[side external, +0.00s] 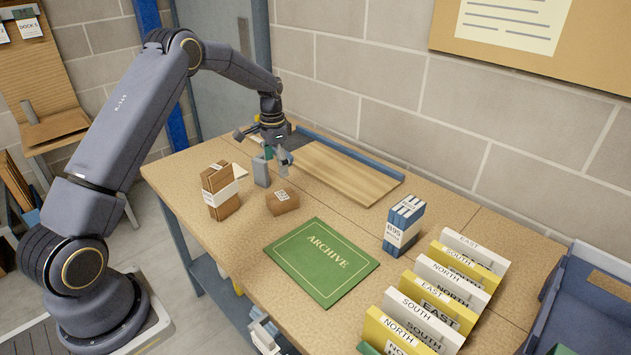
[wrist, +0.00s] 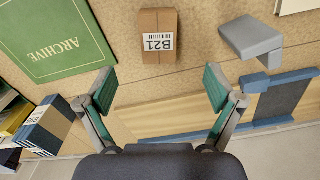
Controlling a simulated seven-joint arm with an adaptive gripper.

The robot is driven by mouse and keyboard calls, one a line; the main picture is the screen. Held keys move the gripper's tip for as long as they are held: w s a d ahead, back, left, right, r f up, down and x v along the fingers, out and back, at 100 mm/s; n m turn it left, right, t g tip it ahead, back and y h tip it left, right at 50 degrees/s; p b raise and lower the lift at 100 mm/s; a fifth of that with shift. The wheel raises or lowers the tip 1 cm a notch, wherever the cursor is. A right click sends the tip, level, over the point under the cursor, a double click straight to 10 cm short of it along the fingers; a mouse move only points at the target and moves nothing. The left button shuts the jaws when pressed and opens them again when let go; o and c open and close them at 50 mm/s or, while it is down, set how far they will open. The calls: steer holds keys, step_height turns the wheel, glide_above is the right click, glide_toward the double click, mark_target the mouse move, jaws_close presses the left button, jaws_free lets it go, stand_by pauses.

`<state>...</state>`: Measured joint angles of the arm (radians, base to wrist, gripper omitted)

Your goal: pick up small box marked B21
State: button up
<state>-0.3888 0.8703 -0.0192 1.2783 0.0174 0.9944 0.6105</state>
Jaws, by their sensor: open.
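The small brown box marked B21 (wrist: 157,25) lies on the table, its white label facing up, in the upper middle of the wrist view. In the side external view the small box (side external: 283,202) sits between the wrapped brown stack and the green archive folder. My gripper (wrist: 160,90) is open and empty, with its green-padded fingers spread apart. The box lies beyond the fingertips in the wrist view, not between them. In the side external view my gripper (side external: 268,158) hangs above the table, behind the box and close to a grey block.
The grey block (side external: 261,172) stands near the box. A brown stack with a white band (side external: 220,190) is to its left, the green archive folder (side external: 321,262) to its right. A wooden board (side external: 345,173) lies behind. A blue bundle (side external: 404,225) and several upright label cards (side external: 440,290) stand farther right.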

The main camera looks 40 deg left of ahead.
mark_target(282, 196)
step_height(282, 196, down, 7)
steer(key=shift+r, duration=0.15)
steer(key=f, duration=0.3)
steer(key=w+f, duration=0.1)
steer(key=f, duration=0.1)
steer(key=shift+d+f, duration=0.1)
steer(key=shift+d, duration=0.15)
steer(key=shift+c, duration=0.2)
steer(key=c, duration=1.2)
steer(key=shift+c, duration=0.2)
